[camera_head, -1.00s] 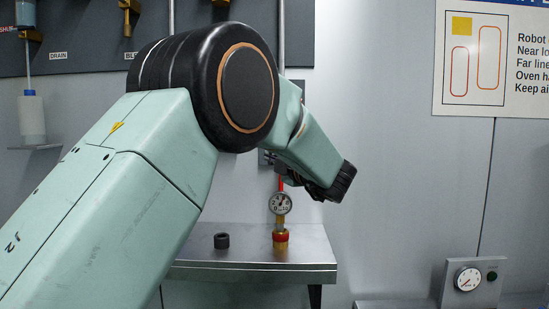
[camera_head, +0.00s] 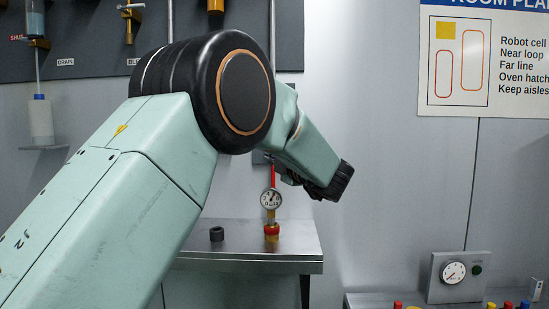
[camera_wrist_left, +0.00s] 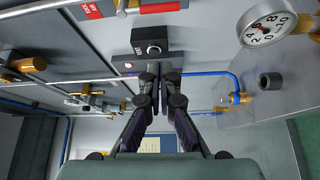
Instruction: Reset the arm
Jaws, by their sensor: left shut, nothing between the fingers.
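My left arm comes in from the left in the head view, pale green with a large black elbow joint, and bends down to the right. My left gripper (camera_wrist_left: 160,78) shows in the wrist view with its dark fingers together and nothing between them. In the head view the gripper is mostly hidden behind the arm. My right arm and gripper are in neither view.
A metal shelf (camera_head: 250,235) holds a dark ring (camera_head: 217,234) and a gauge (camera_head: 271,199) on a red and brass fitting. A grey gauge box (camera_head: 461,277) stands at lower right, with several coloured caps before it. A poster (camera_head: 485,60) hangs on the wall.

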